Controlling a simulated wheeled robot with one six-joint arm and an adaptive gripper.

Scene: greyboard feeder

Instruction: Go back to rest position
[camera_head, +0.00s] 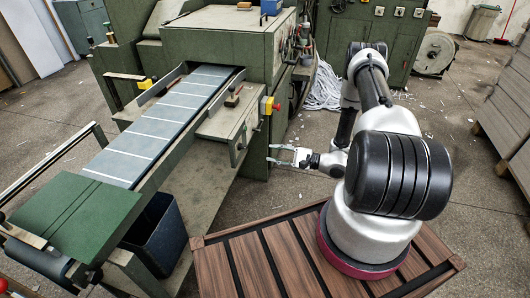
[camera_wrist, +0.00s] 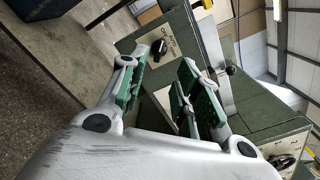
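My gripper (camera_head: 283,155) is at the middle of the head view, held out to the left of my arm, beside the green feeder machine (camera_head: 215,40). Its two fingers are spread apart with nothing between them. In the wrist view my gripper (camera_wrist: 165,90) shows two fingers with green pads and a clear gap between them.
A feed table (camera_head: 160,125) with grey-blue strips runs down-left from the machine. A dark blue bin (camera_head: 160,235) stands below it. Stacked grey boards (camera_head: 505,110) stand at the right. Floor between is open.

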